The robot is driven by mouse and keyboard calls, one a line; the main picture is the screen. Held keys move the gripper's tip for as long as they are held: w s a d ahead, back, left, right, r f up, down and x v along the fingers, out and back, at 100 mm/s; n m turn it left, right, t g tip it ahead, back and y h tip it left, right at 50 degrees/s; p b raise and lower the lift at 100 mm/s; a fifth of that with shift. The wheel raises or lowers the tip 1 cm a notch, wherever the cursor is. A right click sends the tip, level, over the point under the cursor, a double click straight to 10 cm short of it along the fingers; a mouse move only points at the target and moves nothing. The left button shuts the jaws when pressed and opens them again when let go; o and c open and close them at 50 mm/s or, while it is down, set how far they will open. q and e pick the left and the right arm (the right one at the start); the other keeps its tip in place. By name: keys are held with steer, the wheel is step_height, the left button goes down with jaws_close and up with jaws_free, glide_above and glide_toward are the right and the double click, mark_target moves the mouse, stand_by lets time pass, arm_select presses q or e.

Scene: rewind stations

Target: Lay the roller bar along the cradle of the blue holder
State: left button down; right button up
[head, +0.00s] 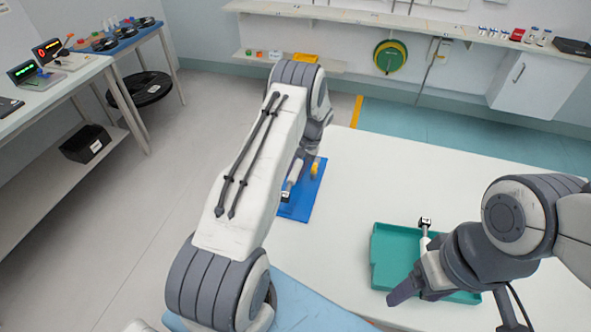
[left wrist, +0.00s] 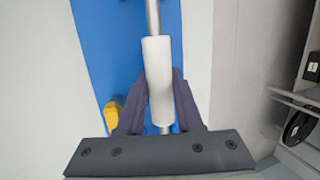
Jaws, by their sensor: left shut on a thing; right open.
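The roller bar (left wrist: 158,75), a white cylinder with a thin metal shaft at its ends, shows in the left wrist view. My left gripper (left wrist: 160,88) is shut on its white part, one dark finger on each side. The blue holder (left wrist: 98,42) lies behind the bar, which runs roughly along its length. In the head view the holder (head: 297,209) is on the white table, partly hidden by my left arm. I cannot tell whether the bar touches the cradle. My right gripper (head: 416,288) is open over the green tray.
The green tray (head: 388,258) lies at the right of the white table (head: 385,180). A yellow part (left wrist: 112,115) sits by the holder. The table between holder and tray is clear. Another bench (head: 60,85) stands at the far left.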

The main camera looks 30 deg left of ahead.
arm_select(q)
steer(key=shift+f, duration=0.15)
steer(key=shift+f, duration=0.1)
steer(key=shift+f+b, duration=0.5)
steer(key=shift+b, duration=0.2)
steer(key=c, duration=0.6)
jaws_free()
steer(key=shift+o, duration=0.2)
steer(key=shift+s+f, duration=0.1)
steer(key=shift+f, duration=0.05)
steer(key=shift+d, duration=0.1)
